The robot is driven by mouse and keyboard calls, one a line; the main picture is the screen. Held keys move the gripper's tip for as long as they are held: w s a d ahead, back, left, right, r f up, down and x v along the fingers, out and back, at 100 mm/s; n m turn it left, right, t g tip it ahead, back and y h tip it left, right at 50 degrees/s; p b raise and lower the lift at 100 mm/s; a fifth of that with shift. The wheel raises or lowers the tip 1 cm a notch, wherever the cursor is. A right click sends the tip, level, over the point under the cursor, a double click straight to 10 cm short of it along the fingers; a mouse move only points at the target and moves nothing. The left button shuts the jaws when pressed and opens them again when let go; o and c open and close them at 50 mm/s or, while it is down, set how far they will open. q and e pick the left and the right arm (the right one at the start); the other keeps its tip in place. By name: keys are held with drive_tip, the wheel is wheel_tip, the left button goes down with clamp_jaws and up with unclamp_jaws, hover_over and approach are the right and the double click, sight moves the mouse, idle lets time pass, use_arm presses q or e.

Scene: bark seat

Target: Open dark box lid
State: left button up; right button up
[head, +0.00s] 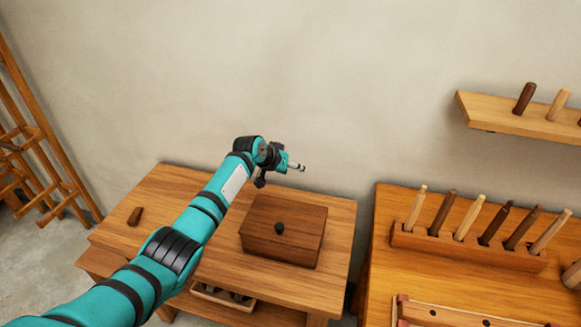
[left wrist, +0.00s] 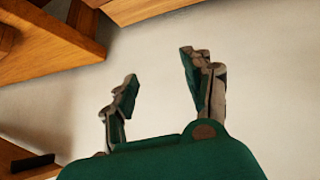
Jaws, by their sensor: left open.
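The dark brown wooden box (head: 284,248) stands on the wooden table, with its lid (head: 285,213) shut. A small black knob (head: 279,228) shows near the front edge of the lid. My left gripper (head: 299,168) is above and behind the box in the head view, near the wall, apart from the lid and empty. In the left wrist view its two fingers (left wrist: 161,72) are spread apart with only pale wall between them. My right gripper is in neither view.
At right, another table (head: 385,250) carries a rack of several wooden-handled tools (head: 465,250). A wall shelf (head: 490,113) is at upper right. A wooden frame (head: 45,150) stands at left.

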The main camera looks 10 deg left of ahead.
use_arm(q)
drive_tip(key=v, duration=1.2)
drive_tip(key=shift+a+f, duration=0.1)
